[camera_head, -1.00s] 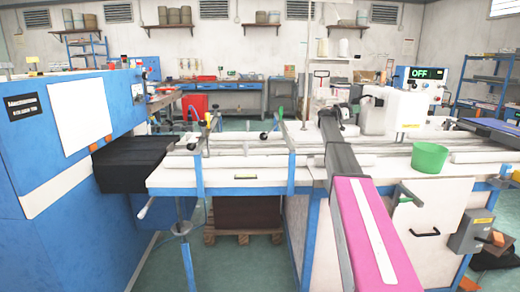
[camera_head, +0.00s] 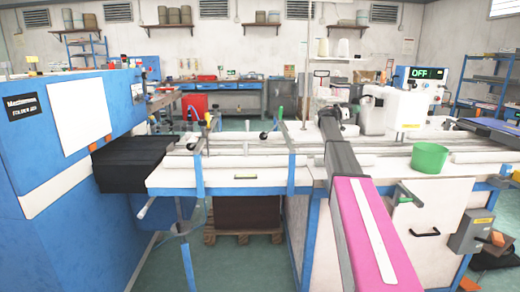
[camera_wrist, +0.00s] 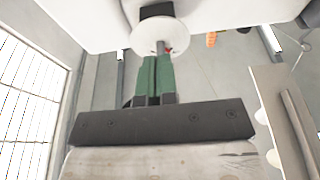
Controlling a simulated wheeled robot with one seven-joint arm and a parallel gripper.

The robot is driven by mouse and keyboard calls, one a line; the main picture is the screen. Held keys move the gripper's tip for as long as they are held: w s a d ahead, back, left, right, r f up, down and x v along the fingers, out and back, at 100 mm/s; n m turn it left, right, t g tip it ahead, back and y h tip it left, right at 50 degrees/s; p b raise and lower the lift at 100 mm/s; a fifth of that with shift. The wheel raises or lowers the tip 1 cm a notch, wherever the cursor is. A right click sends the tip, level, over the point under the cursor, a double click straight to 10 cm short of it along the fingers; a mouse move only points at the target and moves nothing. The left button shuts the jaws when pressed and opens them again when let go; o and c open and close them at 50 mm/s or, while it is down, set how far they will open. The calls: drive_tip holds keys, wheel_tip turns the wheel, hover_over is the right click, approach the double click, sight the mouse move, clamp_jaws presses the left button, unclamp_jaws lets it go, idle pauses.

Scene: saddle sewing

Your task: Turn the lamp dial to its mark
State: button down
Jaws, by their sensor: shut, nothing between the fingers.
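In the wrist view a white round disc (camera_wrist: 147,36) with a small grey post is on the underside of a white body, in front of my gripper (camera_wrist: 157,60). I take it for the lamp dial, though no mark on it can be made out. My green fingers are together, with nothing seen between them. Their tips are at the disc's lower edge, by the post; I cannot tell whether they touch. In the head view my arm reaches to the white sewing machine (camera_head: 393,108), and its end hides the dial there. A display (camera_head: 427,73) reads OFF.
A green bucket (camera_head: 429,157) stands on the white worktable (camera_head: 240,182) right of my arm. Rails and blue clamp posts cross the table on the left. A blue machine (camera_head: 60,200) fills the far left.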

drive_tip(key=shift+s+d+r, duration=0.1)
drive_tip(key=shift+s+d, duration=0.1)
drive_tip(key=shift+d, duration=0.25)
drive_tip(key=shift+s+a+f, duration=0.1)
drive_tip(key=shift+f, duration=0.3)
drive_tip(key=a, duration=0.6)
drive_tip(key=shift+a, duration=0.1)
drive_tip(key=x, duration=0.6)
drive_tip(key=shift+f, duration=0.45)
